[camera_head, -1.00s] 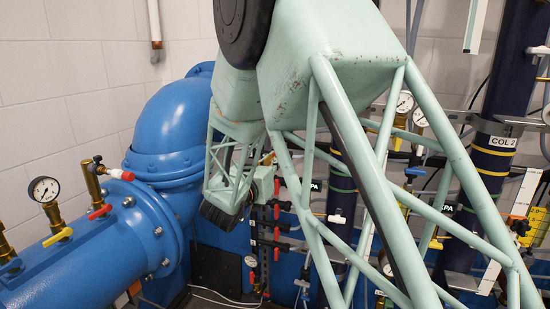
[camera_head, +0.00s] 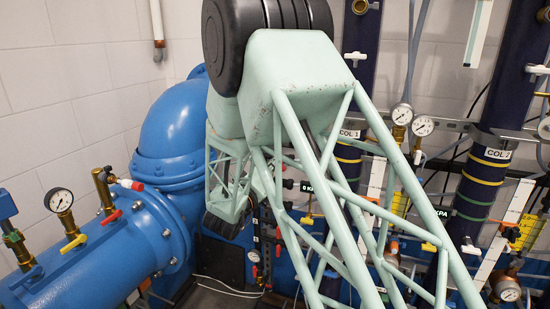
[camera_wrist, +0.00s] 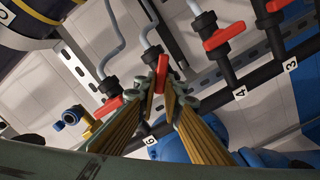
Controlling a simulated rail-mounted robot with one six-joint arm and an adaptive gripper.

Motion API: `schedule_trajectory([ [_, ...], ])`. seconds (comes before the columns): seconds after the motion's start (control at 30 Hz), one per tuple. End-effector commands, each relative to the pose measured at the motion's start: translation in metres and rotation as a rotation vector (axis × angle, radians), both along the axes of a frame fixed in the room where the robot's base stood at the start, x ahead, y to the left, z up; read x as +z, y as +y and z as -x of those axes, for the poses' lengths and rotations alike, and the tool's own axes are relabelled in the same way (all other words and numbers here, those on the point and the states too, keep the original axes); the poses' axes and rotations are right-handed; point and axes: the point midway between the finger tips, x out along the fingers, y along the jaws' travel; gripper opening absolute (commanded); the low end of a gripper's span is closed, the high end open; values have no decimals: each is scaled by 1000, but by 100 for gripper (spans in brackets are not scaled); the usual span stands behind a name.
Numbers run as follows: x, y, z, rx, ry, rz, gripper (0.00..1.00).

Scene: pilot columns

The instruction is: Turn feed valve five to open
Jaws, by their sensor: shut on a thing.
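A red valve handle (camera_wrist: 161,73) stands between the two fingers of my gripper (camera_wrist: 163,94) in the wrist view, and the fingers are closed on it. It sits between the valves labelled 4 and 6, so it fits valve five; its own label is hidden behind my fingers. The handle points nearly straight up the picture, at a steeper angle than the red handle of valve four (camera_wrist: 223,33), which lies across its pipe. In the head view my arm hides the gripper and most of the valve row.
Neighbouring red handles sit close by, one at left (camera_wrist: 106,106) and one at upper right (camera_wrist: 275,5). A dark manifold pipe (camera_wrist: 265,75) runs along the row. In the head view a large blue pipe (camera_head: 110,250) with gauges fills the left; dark columns stand at right.

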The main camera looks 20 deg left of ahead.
Motion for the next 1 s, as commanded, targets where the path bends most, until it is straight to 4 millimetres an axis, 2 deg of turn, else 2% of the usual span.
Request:
schedule_trajectory([
  [0.6,-6,3,0,0,10,522,0],
  [1.0,-10,4,0,0,12,705,0],
])
